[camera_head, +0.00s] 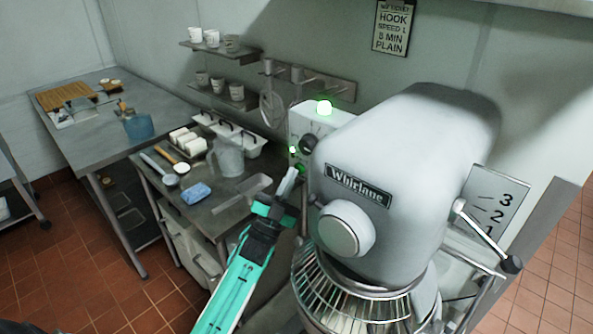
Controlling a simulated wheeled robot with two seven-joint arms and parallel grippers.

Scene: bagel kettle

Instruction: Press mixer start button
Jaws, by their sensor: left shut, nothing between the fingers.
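The large grey mixer (400,150), labelled Whirlane, fills the right half of the head view. A pale control box (305,122) stands at its left side, with a lit green lamp (324,107) on top. On the box's front I see a dark knob (308,143), a small glowing green light (292,150) and a green button (300,168). My left gripper (289,180), on a teal arm, is shut and empty. Its tips are just below the green button; I cannot tell whether they touch it. My right gripper is not in view.
The mixer's wire guard (350,305) and a lever (482,240) stick out nearby. A sign (395,27) reads hook, speed 1.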

